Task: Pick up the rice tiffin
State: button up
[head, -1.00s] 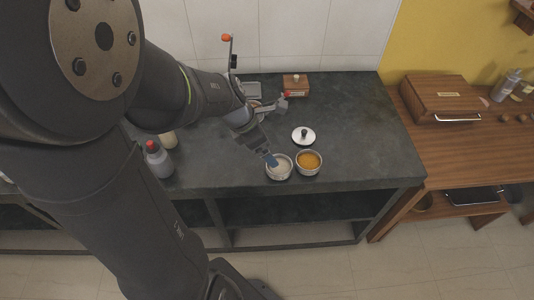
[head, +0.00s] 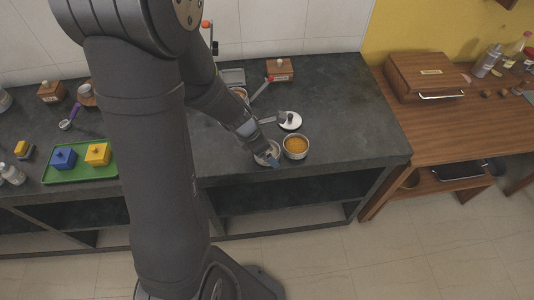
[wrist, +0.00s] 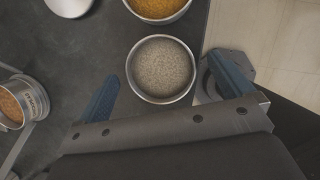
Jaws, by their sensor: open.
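The rice tiffin is a round, lidless steel bowl full of pale grains. In the head view the rice tiffin (head: 262,158) stands near the counter's front edge, partly hidden by my gripper (head: 276,141). In the wrist view the rice tiffin (wrist: 161,70) lies just ahead of my gripper (wrist: 167,86), between the lines of its two blue fingers. The fingers are spread wide and empty, with a visible gap to the bowl on each side. Their height relative to the rim is hard to tell.
A tiffin of orange-yellow food (head: 296,146) stands close beside the rice. A steel lid (head: 290,120) lies behind. Another tiffin (wrist: 12,104) is at the wrist view's left. A wooden box (head: 280,69), a green tray (head: 80,173) and a wooden side table (head: 460,130) are farther off.

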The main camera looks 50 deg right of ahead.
jog(key=shift+x, duration=1.1)
jog(key=shift+c, duration=0.3)
jog(key=c, duration=1)
jog(key=shift+r, duration=0.1)
jog(key=shift+c, duration=0.2)
